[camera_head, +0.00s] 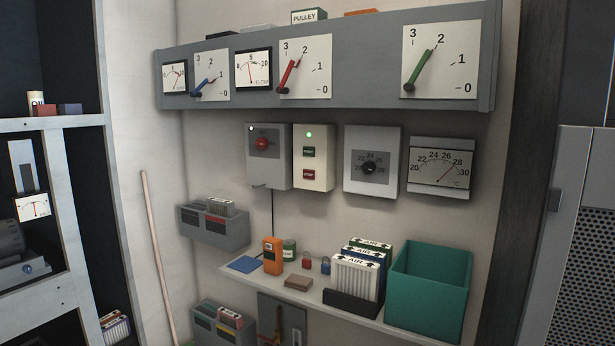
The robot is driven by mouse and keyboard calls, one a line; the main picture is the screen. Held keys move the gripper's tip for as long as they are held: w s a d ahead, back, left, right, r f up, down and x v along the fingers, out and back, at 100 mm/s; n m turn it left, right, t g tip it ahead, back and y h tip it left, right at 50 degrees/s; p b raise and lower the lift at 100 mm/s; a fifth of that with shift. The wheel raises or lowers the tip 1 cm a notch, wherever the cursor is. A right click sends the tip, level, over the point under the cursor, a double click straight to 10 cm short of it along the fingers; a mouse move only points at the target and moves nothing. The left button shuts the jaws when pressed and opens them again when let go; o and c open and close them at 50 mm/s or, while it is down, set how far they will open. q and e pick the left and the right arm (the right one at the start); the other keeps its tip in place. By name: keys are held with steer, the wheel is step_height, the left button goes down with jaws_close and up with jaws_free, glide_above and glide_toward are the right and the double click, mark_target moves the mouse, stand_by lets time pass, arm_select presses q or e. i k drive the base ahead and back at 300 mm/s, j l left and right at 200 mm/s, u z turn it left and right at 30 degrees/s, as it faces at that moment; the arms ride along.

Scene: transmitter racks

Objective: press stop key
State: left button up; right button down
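A cream control box (313,158) hangs on the wall below the gauge panel. It has a lit green lamp (309,134) at the top, a dark green key (308,152) in the middle and a red key (308,174) below. The key labels are too small to read; the red one looks like the stop key. Nothing covers the box. Neither of my grippers is in view.
A grey box with a red knob (262,144) is left of the cream box, and a dial box (371,160) is to its right. Below, a shelf (311,293) holds an orange meter (272,256), air filters (357,276) and a teal bin (429,291). A pole (158,255) leans at left.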

mark_target(306, 174)
steer(key=i+j, duration=0.2)
steer(key=i, duration=0.3)
steer(key=i+j, duration=0.2)
steer(key=i, duration=0.35)
steer(key=i+j+u, duration=0.1)
steer(key=i, duration=0.4)
steer(key=i+j, duration=0.25)
steer(key=i, duration=0.3)
